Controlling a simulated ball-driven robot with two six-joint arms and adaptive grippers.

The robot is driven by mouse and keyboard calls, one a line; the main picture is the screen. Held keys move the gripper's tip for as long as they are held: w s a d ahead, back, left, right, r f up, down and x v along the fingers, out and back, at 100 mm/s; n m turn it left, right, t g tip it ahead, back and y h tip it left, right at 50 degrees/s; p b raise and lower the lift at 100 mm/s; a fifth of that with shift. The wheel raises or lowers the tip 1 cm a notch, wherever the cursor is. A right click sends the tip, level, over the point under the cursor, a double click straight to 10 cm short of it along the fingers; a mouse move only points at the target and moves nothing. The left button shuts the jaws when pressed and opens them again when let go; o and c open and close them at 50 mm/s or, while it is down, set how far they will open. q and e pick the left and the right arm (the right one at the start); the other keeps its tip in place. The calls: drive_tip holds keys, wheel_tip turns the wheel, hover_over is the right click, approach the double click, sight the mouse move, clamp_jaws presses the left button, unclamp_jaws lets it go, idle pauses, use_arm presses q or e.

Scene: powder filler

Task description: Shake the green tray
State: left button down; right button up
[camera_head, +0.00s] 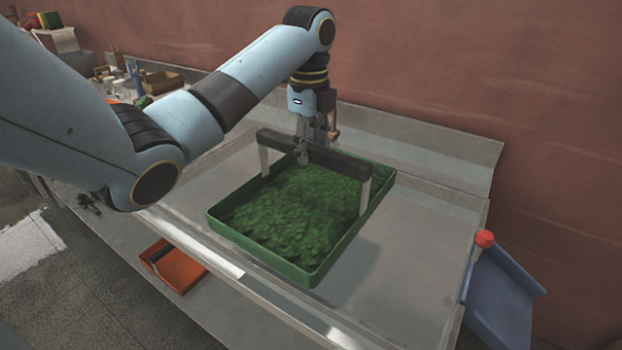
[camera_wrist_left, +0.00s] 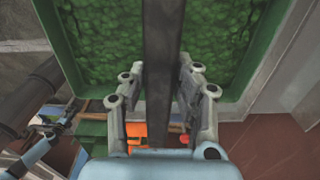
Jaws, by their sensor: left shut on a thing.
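The green tray (camera_head: 322,271) is filled with a leafy green layer and has a dark handle bar (camera_head: 345,162) on two pale posts across it. It is over the metal worktop; I cannot tell whether it touches it. My left gripper (camera_head: 303,156) comes down from above and is shut on the handle bar near its middle. In the left wrist view the bar (camera_wrist_left: 162,60) runs between the two fingers of the gripper (camera_wrist_left: 163,85), with the green tray (camera_wrist_left: 55,40) behind. My right gripper is in neither view.
The metal worktop (camera_head: 400,275) has free room right of the tray. A blue chute-like piece (camera_head: 500,290) with a red knob (camera_head: 485,238) stands at the right edge. An orange tray (camera_head: 178,270) lies lower at the front left. Bottles and boxes (camera_head: 160,82) crowd the back left.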

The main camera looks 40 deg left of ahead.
sight(293, 137)
use_arm(q)
drive_tip(key=a, duration=0.4)
drive_tip(key=shift+a, duration=0.35)
drive_tip(key=d, duration=0.5)
drive_tip(key=shift+d, duration=0.1)
drive_tip(key=a, duration=0.5)
drive_tip(key=shift+a, duration=0.1)
drive_tip(key=shift+d, duration=2.6)
drive_tip(key=shift+s, duration=0.1)
